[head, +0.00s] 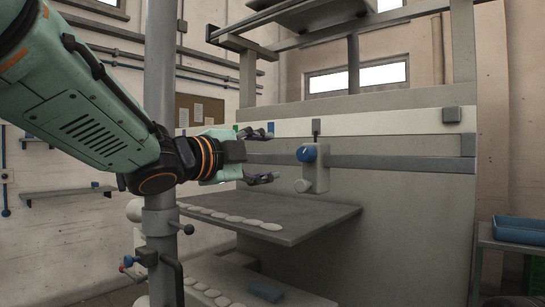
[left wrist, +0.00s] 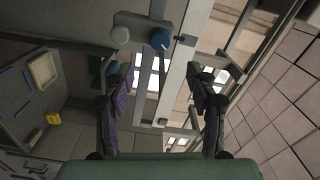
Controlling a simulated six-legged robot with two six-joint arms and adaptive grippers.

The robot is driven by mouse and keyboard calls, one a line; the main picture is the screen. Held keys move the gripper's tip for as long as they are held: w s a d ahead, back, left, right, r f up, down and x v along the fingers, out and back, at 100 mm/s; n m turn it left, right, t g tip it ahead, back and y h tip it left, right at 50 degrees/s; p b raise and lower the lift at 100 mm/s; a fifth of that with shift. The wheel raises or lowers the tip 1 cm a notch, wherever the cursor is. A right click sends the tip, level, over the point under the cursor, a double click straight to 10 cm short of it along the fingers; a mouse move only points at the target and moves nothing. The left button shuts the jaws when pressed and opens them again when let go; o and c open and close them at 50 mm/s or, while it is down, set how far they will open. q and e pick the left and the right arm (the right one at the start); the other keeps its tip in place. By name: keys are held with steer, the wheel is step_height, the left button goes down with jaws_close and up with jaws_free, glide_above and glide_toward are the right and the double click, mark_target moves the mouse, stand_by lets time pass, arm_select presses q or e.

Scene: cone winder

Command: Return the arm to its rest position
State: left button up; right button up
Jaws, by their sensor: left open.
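My left arm comes in from the upper left in the head view. My left gripper (head: 262,156) is open and empty, its two fingers apart and pointing right toward the winder's front. It is left of a grey bracket (head: 318,174) that carries a blue knob (head: 307,153) and a pale round knob (head: 302,186); a gap shows between. In the left wrist view the open fingers (left wrist: 160,108) stand wide apart with nothing between them, and the blue knob (left wrist: 160,39) and pale knob (left wrist: 120,36) show beyond. My right gripper is not in view.
A grey shelf (head: 300,222) with a row of pale discs lies below the gripper. A vertical post (head: 160,240) stands close to my arm. A blue tray (head: 520,230) sits on a side table at the right. A grey rail (head: 400,163) runs across the winder.

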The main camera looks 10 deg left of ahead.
arm_select(q)
steer(key=s+a+f+n+g+y+b, duration=0.1)
steer(key=s+a+f+n+y, duration=0.15)
steer(key=f+n, duration=0.75)
steer(key=s+a+f+n+g+y+b, duration=0.15)
steer(key=a+f, duration=0.25)
steer(key=f, duration=1.4)
steer(key=s+a+f+n+g+y+b, duration=0.15)
steer(key=a+f+n+y, duration=0.35)
steer(key=f, duration=0.8)
steer(key=s+a+f+n+g+b, duration=0.1)
steer(key=s+f+n+g+b, duration=0.15)
steer(key=s+f, duration=0.7)
steer(key=s+a+f+n+g+b, duration=0.1)
steer(key=s+a+f+n+g, duration=0.15)
steer(key=s+f, duration=0.65)
steer(key=s+f+g+y+b, duration=0.1)
steer(key=s+f+g+b, duration=0.3)
steer(key=s+f, duration=1.4)
steer(key=shift+s+a+n+g, duration=0.15)
steer(key=shift+s+n+g, duration=0.25)
steer(key=shift+g, duration=0.6)
